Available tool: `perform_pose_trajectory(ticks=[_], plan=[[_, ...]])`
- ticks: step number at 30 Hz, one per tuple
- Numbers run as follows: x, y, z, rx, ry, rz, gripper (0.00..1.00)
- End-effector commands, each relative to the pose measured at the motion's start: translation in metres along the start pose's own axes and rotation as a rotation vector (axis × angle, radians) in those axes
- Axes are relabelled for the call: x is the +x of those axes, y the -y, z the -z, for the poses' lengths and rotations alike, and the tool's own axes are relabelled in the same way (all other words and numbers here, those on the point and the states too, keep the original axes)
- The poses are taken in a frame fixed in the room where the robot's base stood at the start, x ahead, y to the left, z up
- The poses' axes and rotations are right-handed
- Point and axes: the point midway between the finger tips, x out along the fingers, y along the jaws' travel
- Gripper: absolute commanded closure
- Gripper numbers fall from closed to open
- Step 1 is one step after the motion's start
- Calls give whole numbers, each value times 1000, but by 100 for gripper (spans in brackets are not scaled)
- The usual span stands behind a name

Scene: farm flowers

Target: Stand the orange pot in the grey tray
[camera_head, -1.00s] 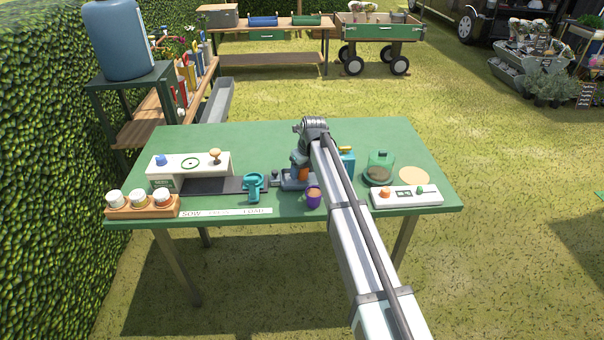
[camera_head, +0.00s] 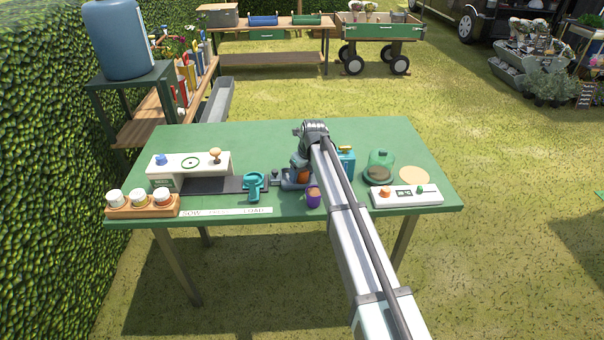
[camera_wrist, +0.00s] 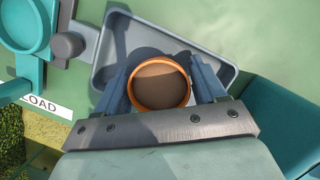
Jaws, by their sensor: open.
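The orange pot (camera_wrist: 160,85), filled with brown soil, shows from above in the wrist view. It is over or in the grey tray (camera_wrist: 218,67); whether its base touches the tray floor I cannot tell. My gripper (camera_wrist: 163,84) is open, with one blue-grey finger on each side of the pot. In the head view the orange pot (camera_head: 304,175) is partly hidden by my gripper (camera_head: 302,172) and arm. The grey tray (camera_head: 290,186) shows beside it, also partly hidden.
A purple pot (camera_head: 313,198) stands close in front of the tray. A teal holder (camera_head: 254,182) is to the left and a blue can (camera_head: 346,160) to the right. The table's back is clear.

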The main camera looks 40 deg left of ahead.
Motion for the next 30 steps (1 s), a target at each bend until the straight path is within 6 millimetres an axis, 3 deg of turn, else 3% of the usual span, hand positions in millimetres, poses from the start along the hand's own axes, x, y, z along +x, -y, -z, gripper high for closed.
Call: perform_pose_trajectory(ticks=[18,30], plan=[[-100,0,0,1,2,1,30],[-120,0,0,0,0,0,30]])
